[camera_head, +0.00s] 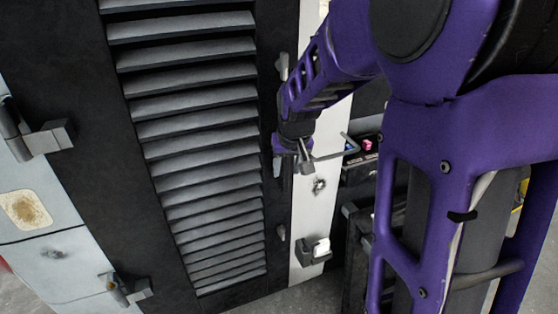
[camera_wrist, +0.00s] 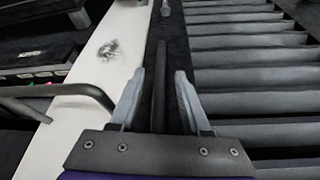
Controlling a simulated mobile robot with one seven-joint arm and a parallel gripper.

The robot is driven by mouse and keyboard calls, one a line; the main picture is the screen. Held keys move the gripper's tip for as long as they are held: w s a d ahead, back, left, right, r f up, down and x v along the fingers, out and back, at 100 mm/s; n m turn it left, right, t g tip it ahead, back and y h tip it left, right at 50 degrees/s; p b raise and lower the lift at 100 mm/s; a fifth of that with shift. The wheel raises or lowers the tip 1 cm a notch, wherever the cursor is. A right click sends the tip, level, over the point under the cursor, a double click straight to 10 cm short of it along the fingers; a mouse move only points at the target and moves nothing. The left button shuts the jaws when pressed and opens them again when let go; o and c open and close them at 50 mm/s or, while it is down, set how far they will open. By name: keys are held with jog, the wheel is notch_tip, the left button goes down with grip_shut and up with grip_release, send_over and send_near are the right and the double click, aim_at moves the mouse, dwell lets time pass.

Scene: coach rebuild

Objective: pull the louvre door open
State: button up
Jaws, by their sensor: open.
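The louvre door (camera_head: 197,150) is black with grey slats and stands at the left and middle of the head view. It looks shut. Its slats also show at the right of the wrist view (camera_wrist: 250,60). A dark upright bar handle (camera_wrist: 160,85) on the door's edge strip shows in the wrist view. My gripper (camera_wrist: 159,76) is open, with one grey finger on each side of the bar and a gap visible on both sides. In the head view my gripper (camera_head: 291,163) is at the door's right edge, where it largely hides the handle.
Hinges (camera_head: 42,139) are on the door's left side. Small grey catches (camera_head: 281,233) sit on its right edge. A pale post (camera_head: 316,187) stands right of the door. A bent grey rod (camera_wrist: 65,90) and dark equipment (camera_wrist: 35,60) are close beside my gripper.

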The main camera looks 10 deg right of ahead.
jog(key=shift+w+f, duration=0.2)
jog(key=shift+f, duration=0.2)
jog(key=shift+c, duration=0.2)
grip_shut()
dwell(1.1)
